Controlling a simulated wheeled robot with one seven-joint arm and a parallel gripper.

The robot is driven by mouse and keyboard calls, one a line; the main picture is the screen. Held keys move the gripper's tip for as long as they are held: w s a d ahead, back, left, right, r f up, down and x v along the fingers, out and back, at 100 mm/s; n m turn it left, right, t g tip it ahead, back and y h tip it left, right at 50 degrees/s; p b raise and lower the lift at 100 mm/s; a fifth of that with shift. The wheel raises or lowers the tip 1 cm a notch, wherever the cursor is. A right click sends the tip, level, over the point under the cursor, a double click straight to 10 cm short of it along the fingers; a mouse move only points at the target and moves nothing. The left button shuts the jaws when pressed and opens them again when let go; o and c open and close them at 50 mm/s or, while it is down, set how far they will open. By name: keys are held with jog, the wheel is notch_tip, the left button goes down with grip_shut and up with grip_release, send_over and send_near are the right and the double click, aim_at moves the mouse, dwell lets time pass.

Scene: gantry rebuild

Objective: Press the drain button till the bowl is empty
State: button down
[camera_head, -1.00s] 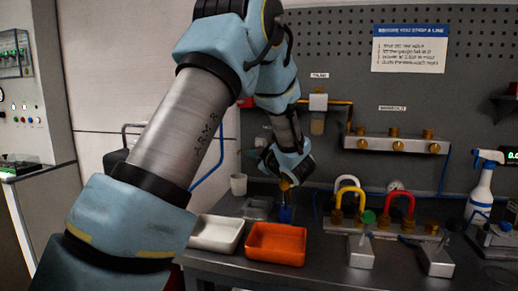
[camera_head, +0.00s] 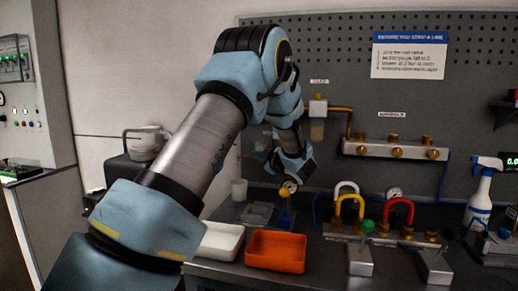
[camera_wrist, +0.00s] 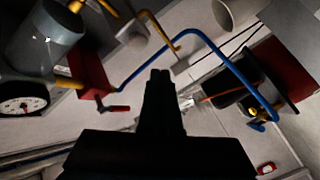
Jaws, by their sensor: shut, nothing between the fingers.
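A filter bowl (camera_head: 317,131) with a yellowish tint hangs under a pale block on the pegboard, beside a brass pipe. In the wrist view a grey rounded vessel (camera_wrist: 45,42) at the upper left looks like the bowl, but I cannot be sure. I cannot make out the drain button, and the bowl's liquid level is too small to read. My gripper shows in the wrist view as a dark shape with its fingertips (camera_wrist: 160,73) together, shut and empty. In the head view my wrist is below and left of the bowl, apart from it; its fingertips are unclear there.
An orange tray (camera_head: 275,251) and a white tray (camera_head: 220,241) lie on the bench below my wrist. Red and yellow padlock-like shackles stand to the right. A blue pipe (camera_wrist: 225,52) crosses the wrist view near a gauge (camera_wrist: 22,104).

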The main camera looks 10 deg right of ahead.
jog(key=shift+w+d, duration=0.3)
jog(key=shift+w, duration=0.25)
jog(key=shift+w+d, duration=0.3)
jog(key=shift+w, duration=0.25)
jog(key=shift+w, duration=0.1)
dwell(1.2)
jog(key=shift+w+d, duration=0.25)
jog(key=shift+w+d, duration=0.2)
jog(key=shift+w, duration=0.25)
dwell(0.8)
jog(key=shift+s, duration=0.15)
jog(key=shift+s+a+b, duration=0.45)
jog(key=shift+s, duration=0.2)
jog(key=shift+s, duration=0.1)
jog(key=s+a+b, duration=0.1)
jog(key=s, duration=0.1)
jog(key=s+a, duration=0.1)
jog(key=s, duration=0.1)
jog(key=shift+s+a+b, duration=0.1)
jog(key=shift+a+b, duration=0.1)
jog(key=shift+b, duration=0.2)
